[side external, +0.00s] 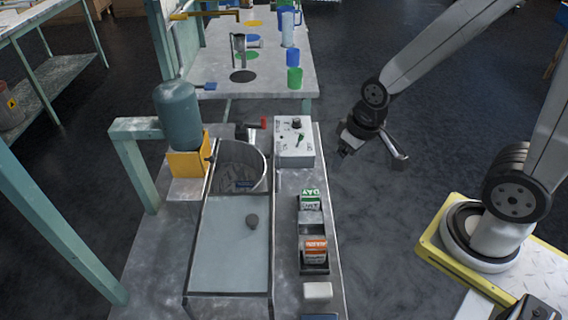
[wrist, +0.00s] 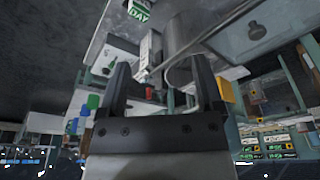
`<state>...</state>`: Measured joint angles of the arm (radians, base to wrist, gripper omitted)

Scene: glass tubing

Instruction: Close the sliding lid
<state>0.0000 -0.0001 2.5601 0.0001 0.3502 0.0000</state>
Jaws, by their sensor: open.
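The lid and knob also show at the upper right of the wrist view (wrist: 262,42). My gripper (side external: 345,152) hangs to the right of the bench, well apart from the lid and knob. In the wrist view its two dark fingers (wrist: 162,88) stand wide apart. Nothing is seen between them at close range.
A green DAY block (side external: 310,199) and an orange block (side external: 315,249) sit in a dark tray right of the lid. A control box (side external: 294,141) stands behind them. A blue-green tank (side external: 178,115) on a yellow block (side external: 187,163) stands left of the basin. Space above the lid is clear.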

